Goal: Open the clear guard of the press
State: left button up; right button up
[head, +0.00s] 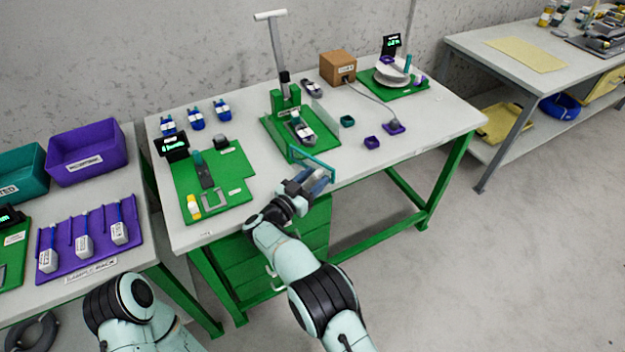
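The press (290,100) stands on the work table, with a green base, a grey column and a pale T-handle on top. A teal-edged clear panel, which looks like its guard (311,160), stands at the front edge of the base; how far open it is cannot be told. A grey part (300,130) sits on the press base behind the panel. My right gripper (321,180) is just in front of the guard's lower right corner, close to it or touching. Its fingers are too small and overlapped to read. My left gripper is out of view; only my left arm shows at bottom left.
A green fixture (228,185) with a small display lies left of the press. Small purple blocks (372,142), a brown box (338,67) and a reel station (393,72) are to the right. The table's front right (420,145) is clear.

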jog(key=shift+a, duration=0.1)
jog(key=v, duration=1.3)
jog(key=shift+s, duration=0.2)
